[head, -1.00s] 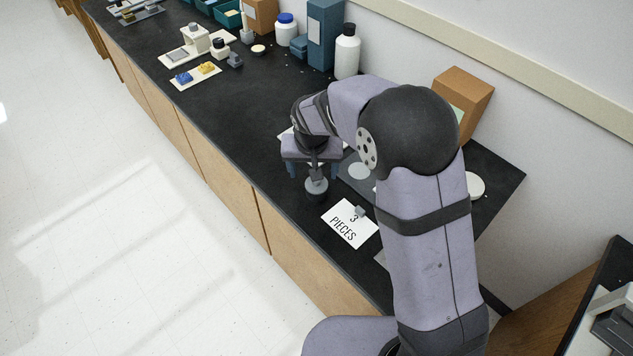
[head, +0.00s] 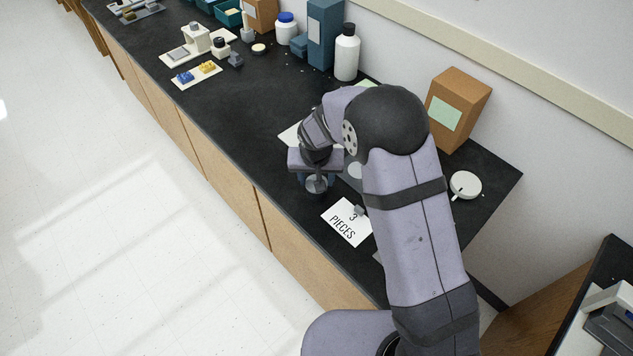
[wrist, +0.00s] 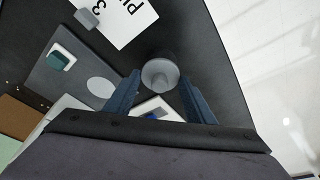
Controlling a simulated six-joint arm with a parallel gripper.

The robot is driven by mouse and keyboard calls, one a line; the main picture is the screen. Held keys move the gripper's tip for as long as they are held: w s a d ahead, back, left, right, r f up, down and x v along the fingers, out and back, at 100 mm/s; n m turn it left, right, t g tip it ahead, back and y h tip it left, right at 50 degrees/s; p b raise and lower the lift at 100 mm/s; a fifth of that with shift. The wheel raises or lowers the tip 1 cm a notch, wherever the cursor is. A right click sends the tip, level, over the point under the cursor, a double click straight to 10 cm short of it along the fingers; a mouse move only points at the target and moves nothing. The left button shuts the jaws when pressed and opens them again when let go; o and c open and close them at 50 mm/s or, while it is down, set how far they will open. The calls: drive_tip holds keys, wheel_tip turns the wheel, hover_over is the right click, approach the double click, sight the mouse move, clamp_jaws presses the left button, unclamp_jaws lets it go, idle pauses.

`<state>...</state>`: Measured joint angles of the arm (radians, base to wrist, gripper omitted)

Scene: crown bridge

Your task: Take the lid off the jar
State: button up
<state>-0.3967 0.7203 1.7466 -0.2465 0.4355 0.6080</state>
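The jar (head: 316,186) is a small dark round vessel with a grey round top, standing on the black counter near its front edge. In the wrist view its grey lid (wrist: 160,74) shows from above, between my two blue fingers. My gripper (wrist: 160,80) is open, with one finger on each side of the lid. It points down over the jar in the head view (head: 316,176), where the wrist and fingers hide part of the jar. I cannot tell whether the fingers touch the lid. The lid sits on the jar.
A white card reading "3 PIECES" (head: 345,225) lies nearby with a small grey block (head: 360,210) at its edge. A brown box (head: 458,105) and a round white dish (head: 465,184) stand at the right. A grey mat (wrist: 48,85) lies beside the jar. Bare counter (head: 245,125) lies farther back.

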sight(314, 178)
drive_tip(key=shift+c, duration=1)
wheel_tip(314, 178, up, 10)
drive_tip(key=b, duration=0.3)
drive_tip(key=f, duration=0.2)
drive_tip(key=f+b, duration=0.1)
drive_tip(key=f, duration=0.2)
drive_tip(key=shift+s+a+f, duration=0.35)
drive_tip(key=shift+s, duration=0.05)
drive_tip(key=shift+w+a+f+b, duration=0.55)
drive_tip(key=shift+w+a+f, duration=0.35)
drive_tip(key=shift+w, duration=0.15)
drive_tip(key=w+a+r+n+y, duration=0.1)
drive_tip(key=w+a+r+n, duration=0.3)
drive_tip(key=w+a, duration=0.1)
drive_tip(key=shift+n, duration=0.3)
